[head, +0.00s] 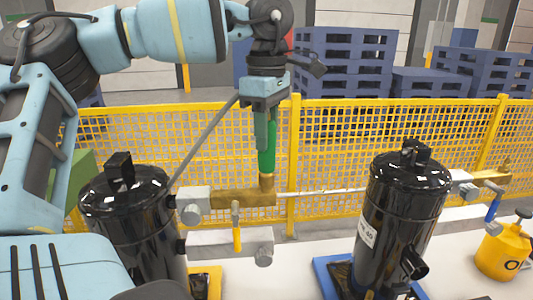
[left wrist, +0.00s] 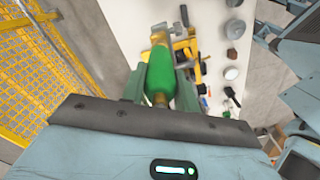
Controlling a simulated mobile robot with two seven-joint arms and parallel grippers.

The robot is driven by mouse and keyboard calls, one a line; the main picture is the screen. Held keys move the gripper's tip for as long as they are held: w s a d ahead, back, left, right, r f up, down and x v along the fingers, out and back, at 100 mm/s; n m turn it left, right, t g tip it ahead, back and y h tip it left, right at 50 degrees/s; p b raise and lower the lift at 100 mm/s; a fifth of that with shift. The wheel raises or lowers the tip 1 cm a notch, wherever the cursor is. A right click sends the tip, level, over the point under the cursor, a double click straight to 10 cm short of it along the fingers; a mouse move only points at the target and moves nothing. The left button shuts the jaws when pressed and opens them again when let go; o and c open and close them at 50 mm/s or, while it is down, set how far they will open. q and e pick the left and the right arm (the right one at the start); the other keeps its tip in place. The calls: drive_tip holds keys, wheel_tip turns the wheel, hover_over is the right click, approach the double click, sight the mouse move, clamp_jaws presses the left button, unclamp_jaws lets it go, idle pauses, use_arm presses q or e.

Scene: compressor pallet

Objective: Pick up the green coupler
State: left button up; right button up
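The green coupler (head: 268,146) is upright, with a brass lower end just above or touching the brass fitting (head: 243,198) between the two compressors; I cannot tell which. My left gripper (head: 265,135) points down at its upper part. In the left wrist view the coupler (left wrist: 161,74) lies between the two fingers of my left gripper (left wrist: 161,88), which appear to press on both sides. Part of the coupler's upper end is hidden by the gripper. My right gripper is not in view.
Black compressors stand at left (head: 130,215) and right (head: 400,215). A yellow-handled valve (head: 236,232) hangs below the brass fitting. A yellow oil can (head: 503,250) stands at the far right. A yellow mesh fence (head: 330,150) runs behind, with blue pallets (head: 345,65) beyond.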

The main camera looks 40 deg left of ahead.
use_arm(q)
clamp_jaws()
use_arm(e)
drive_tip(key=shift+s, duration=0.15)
use_arm(q)
drive_tip(key=shift+r, duration=0.15)
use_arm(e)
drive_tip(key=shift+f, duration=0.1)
